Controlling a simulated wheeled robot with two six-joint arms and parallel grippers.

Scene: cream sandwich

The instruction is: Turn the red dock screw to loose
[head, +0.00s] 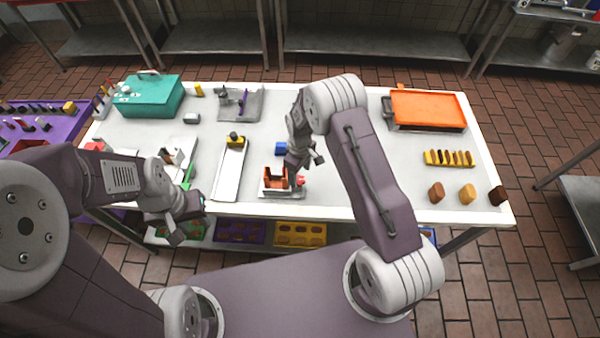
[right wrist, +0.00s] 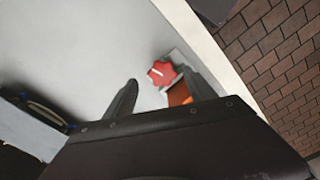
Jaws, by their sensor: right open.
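The red dock screw (head: 300,181) is a small red knob at the right end of the grey dock (head: 285,194) near the table's front edge. In the right wrist view the screw (right wrist: 161,73) has a lobed rim and a pale mark on its face. My right gripper (right wrist: 158,78) is open, its two fingers on either side of the screw in that view; contact cannot be told. In the head view my right gripper (head: 303,170) hangs over the dock and partly covers it. My left gripper (head: 186,222) is at the front left; its jaw opening is unclear.
An orange-brown part (head: 272,174) sits in the dock, with a blue block (head: 281,148) behind it. A white tray (head: 227,178) lies to the left. An orange tray (head: 428,108) stands at the back right.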

